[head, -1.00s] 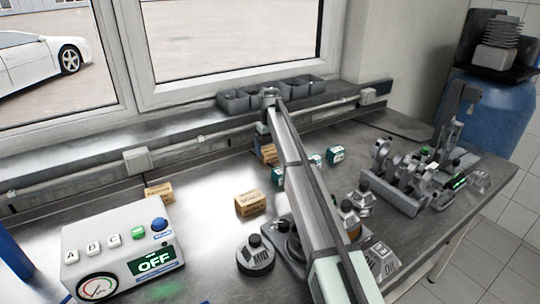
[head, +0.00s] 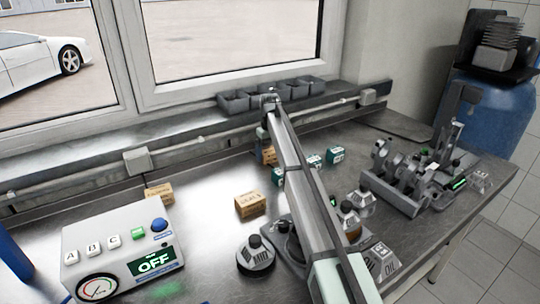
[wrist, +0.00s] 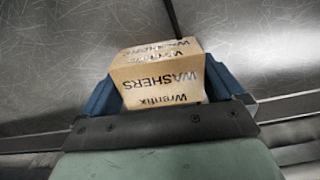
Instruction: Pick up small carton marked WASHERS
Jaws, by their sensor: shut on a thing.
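The small carton marked WASHERS (wrist: 160,80) is tan cardboard with dark print, seen in the wrist view between the two blue fingers of my gripper (wrist: 165,92). The fingers are shut on its sides. In the head view, a tan carton (head: 268,155) shows partly behind my arm, at the far end of it. My arm hides most of the gripper there. I cannot tell from these views whether the carton touches the bench.
Two other tan cartons (head: 250,205) (head: 159,193) stand on the steel bench. Green-and-white cartons (head: 335,155) are right of my arm. A control box reading OFF (head: 125,250) is at front left, an engine assembly (head: 410,180) at right. Grey bins (head: 235,103) line the sill.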

